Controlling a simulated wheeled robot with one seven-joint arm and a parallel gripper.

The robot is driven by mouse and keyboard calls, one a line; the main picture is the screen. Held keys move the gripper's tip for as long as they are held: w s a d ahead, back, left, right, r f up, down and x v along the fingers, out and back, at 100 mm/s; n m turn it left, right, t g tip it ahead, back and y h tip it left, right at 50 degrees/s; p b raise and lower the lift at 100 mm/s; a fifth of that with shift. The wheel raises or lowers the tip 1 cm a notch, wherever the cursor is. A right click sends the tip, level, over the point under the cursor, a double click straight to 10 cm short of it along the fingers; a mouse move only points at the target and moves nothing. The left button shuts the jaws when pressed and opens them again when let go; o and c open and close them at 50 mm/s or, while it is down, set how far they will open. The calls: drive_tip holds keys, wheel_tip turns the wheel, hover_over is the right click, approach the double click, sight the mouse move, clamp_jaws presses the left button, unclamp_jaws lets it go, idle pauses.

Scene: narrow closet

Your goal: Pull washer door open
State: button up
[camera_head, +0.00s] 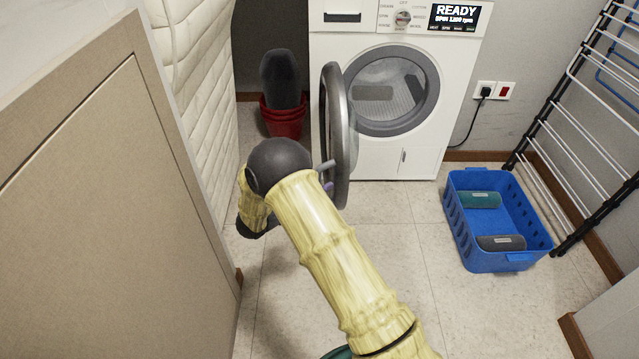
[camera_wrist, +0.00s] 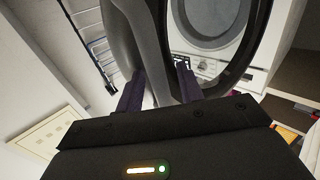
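The white washer (camera_head: 455,60) stands at the back with its round door opening (camera_head: 390,92) uncovered. Its round grey-rimmed door (camera_head: 338,140) is swung well out to the left, roughly edge-on in the head view. My gripper (camera_head: 326,177) is at the door's near lower edge, partly hidden by my arm. In the wrist view my gripper's two dark fingers (camera_wrist: 158,88) are apart, one on each side of the grey door rim (camera_wrist: 150,45). The left finger is close to the rim; firm contact on both sides does not show.
A blue basket (camera_head: 500,225) with rolled items is on the floor at right, beside a drying rack (camera_head: 570,130). A red bucket (camera_head: 283,122) stands left of the washer. A beige cabinet panel (camera_head: 110,200) bounds the left. The floor between is clear.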

drive_tip(key=p+v, duration=0.3)
drive_tip(key=v, duration=0.4)
drive_tip(key=shift+a, duration=0.2)
drive_tip(key=shift+s, duration=0.1)
